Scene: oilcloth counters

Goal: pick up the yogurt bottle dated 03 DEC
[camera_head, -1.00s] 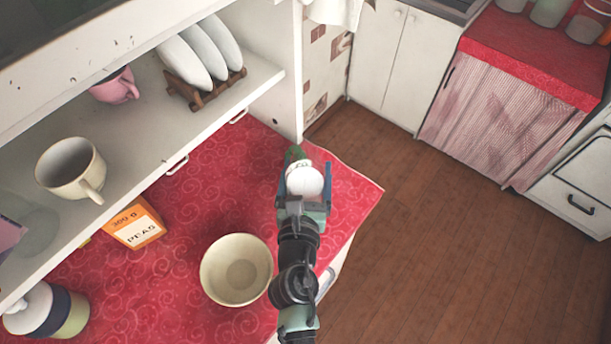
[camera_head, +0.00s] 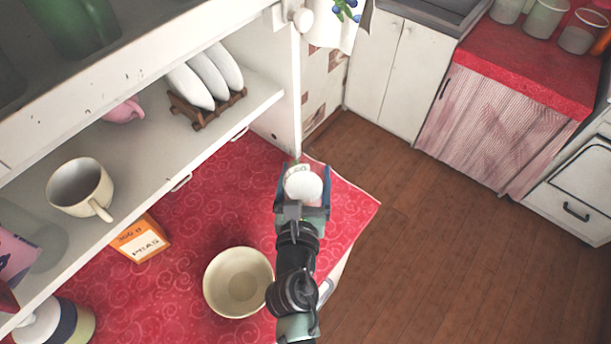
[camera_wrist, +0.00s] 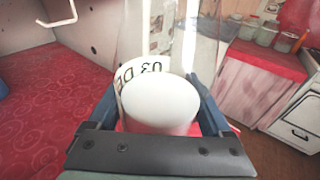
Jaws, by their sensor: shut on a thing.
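The yogurt bottle (camera_head: 303,184) is white with a round white cap and sits between the fingers of my gripper (camera_head: 303,190). In the wrist view the bottle (camera_wrist: 160,103) shows black print reading "03 DE", with the rest cut off by the cap. My gripper (camera_wrist: 160,110) is shut on it, with one blue finger at each side. The bottle is at the right end of the red counter cloth (camera_head: 345,205). Its lower part is hidden by the gripper, and I cannot tell whether its base touches the cloth.
A cream bowl (camera_head: 238,283) stands on the cloth left of my arm. An orange peas box (camera_head: 140,239) is farther left. A shelf above holds a cream cup (camera_head: 78,188), a pink cup (camera_head: 124,111) and plates in a rack (camera_head: 205,108). Open floor (camera_head: 420,230) lies right.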

